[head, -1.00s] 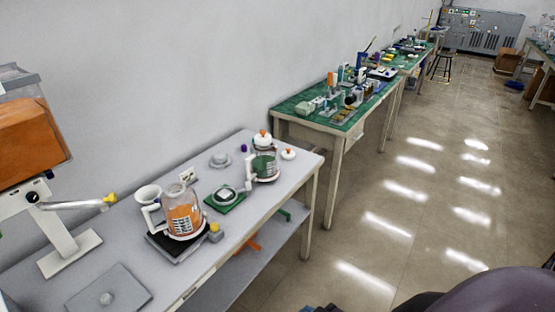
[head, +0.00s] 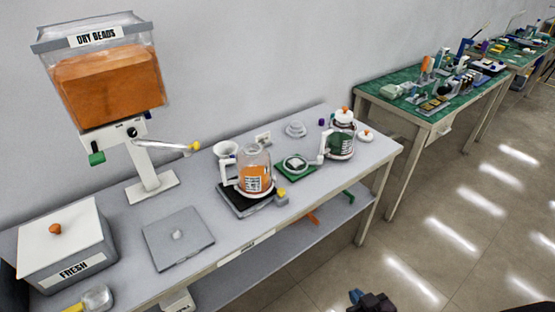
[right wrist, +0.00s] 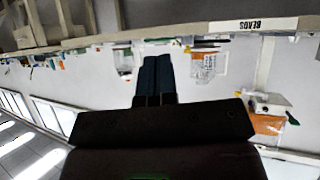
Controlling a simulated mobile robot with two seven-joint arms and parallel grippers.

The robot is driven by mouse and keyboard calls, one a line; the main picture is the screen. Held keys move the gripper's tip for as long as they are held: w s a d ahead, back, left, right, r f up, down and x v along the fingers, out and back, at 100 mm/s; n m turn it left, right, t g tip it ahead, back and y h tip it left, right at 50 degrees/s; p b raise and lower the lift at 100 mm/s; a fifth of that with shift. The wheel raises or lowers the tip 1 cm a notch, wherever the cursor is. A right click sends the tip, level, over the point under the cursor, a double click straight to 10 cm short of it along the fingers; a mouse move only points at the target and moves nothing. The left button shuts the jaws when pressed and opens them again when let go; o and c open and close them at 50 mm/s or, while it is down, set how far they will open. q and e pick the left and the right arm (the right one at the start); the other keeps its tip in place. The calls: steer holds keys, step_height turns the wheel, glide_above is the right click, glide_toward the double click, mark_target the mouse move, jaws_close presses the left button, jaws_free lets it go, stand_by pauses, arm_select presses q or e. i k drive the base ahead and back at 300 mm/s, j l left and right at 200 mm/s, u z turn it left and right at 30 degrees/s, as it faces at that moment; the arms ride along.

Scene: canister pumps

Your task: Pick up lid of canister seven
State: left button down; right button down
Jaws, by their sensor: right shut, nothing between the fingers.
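Two glass canisters with white handles stand on the grey table. One with orange contents (head: 256,178) sits on a black plate, its label too small to read. The other, with green contents (head: 341,143), has a white lid with an orange knob (head: 344,114). A small white lid with an orange knob (head: 366,136) lies beside it, and a grey knobbed lid (head: 295,129) lies near the wall. I cannot tell which canister is seven. My right gripper (head: 369,299) is shut and empty, in front of the table; its fingers (right wrist: 155,72) are together in the right wrist view.
A green plate (head: 297,167) lies between the canisters. The floor at right is clear.

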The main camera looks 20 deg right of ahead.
mark_target(365, 136)
steer(key=l+u, duration=0.15)
steer(key=l, duration=0.35)
steer(key=l+u, duration=0.15)
steer(key=l, duration=0.4)
steer(key=l+u, duration=0.15)
steer(key=l, duration=0.35)
steer(key=k+l+u, duration=0.15)
steer(key=l, duration=0.35)
steer(key=l+u, duration=0.15)
steer(key=l, duration=0.35)
steer(key=k+l+u, duration=0.15)
steer(key=l, duration=0.35)
